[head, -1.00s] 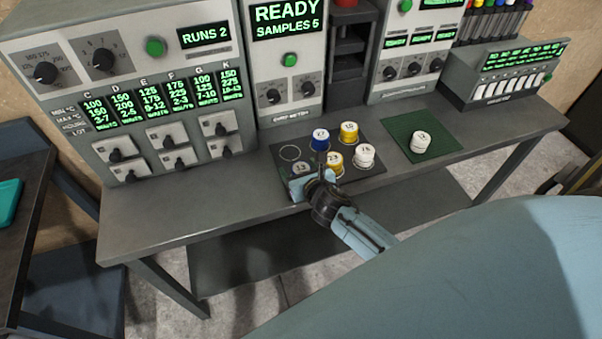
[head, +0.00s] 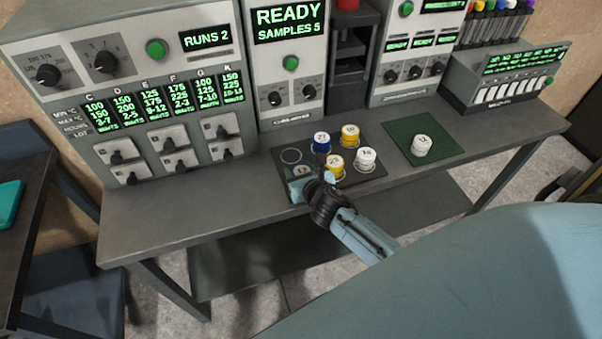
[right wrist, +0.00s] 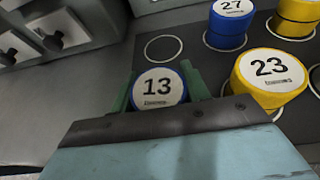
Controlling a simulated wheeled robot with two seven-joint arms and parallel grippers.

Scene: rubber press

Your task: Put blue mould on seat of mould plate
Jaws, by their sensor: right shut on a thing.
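A blue mould with a white top marked 13 (right wrist: 158,88) is between the green fingers of my right gripper (right wrist: 160,95), which is shut on it. In the head view this mould (head: 302,170) is at the near left of a dark plate (head: 376,170), partly hidden by my right gripper (head: 303,179). I cannot tell whether it touches the plate. Another blue mould, marked 27 (head: 321,142), stands on the plate behind it. An empty ringed seat (head: 291,155) is at the plate's far left. My left gripper is not in view.
A green mat (head: 440,147) with a white mould (head: 422,146) lies farther right. Control cabinets (head: 291,65) line the back. Bare bench lies left of the plate.

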